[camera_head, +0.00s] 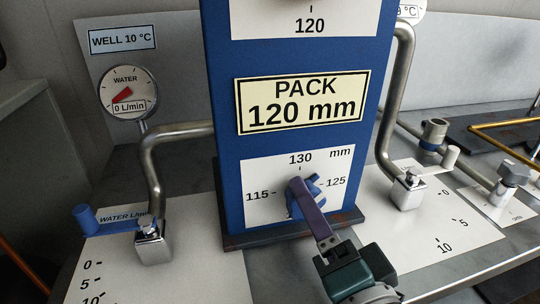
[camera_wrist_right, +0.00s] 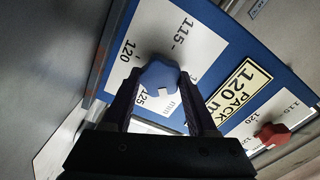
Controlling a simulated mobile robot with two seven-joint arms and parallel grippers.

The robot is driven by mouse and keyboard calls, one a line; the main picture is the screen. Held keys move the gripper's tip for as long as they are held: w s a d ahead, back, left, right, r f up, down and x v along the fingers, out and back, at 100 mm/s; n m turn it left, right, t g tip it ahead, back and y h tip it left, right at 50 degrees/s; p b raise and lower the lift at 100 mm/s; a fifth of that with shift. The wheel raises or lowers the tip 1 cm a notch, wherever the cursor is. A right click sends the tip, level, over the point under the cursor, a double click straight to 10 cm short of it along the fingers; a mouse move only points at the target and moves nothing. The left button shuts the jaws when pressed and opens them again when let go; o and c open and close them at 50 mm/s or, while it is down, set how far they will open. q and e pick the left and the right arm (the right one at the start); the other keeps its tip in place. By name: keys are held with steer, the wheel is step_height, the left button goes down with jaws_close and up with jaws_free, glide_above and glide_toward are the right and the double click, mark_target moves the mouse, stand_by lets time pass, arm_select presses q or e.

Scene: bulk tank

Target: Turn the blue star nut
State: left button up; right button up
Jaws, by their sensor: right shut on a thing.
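The blue star nut (camera_head: 293,208) sits at the middle of the lower dial on the blue post, partly hidden behind my right gripper (camera_head: 304,192). In the right wrist view the nut (camera_wrist_right: 158,75) is between the two dark fingers of my right gripper (camera_wrist_right: 158,88), which is shut on it. A small white mark shows on the nut's face. The lower dial (camera_head: 257,170) reads 115, 130 and 125 mm around the nut; its lower part is hidden by my gripper. My left gripper is in neither view.
A "PACK 120 mm" sign (camera_head: 301,102) is above the dial. A red nut (camera_wrist_right: 272,133) sits on the upper dial. A water gauge (camera_head: 128,93) and a blue-handled valve (camera_head: 150,243) stand at left. A bent pipe (camera_head: 396,105) and another valve (camera_head: 408,188) stand close at right.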

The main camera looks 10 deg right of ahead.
steer(key=n+p, duration=0.1)
steer(key=n, duration=0.4)
steer(key=shift+r+n, duration=0.1)
steer(key=shift+n, duration=0.2)
steer(key=shift+n+p, duration=0.55)
steer(key=shift+n, duration=1.35)
steer(key=o, duration=1.4)
steer(key=shift+c, duration=0.2)
steer(key=s, duration=1)
steer(key=shift+d+p, duration=0.15)
steer(key=shift+p, duration=0.2)
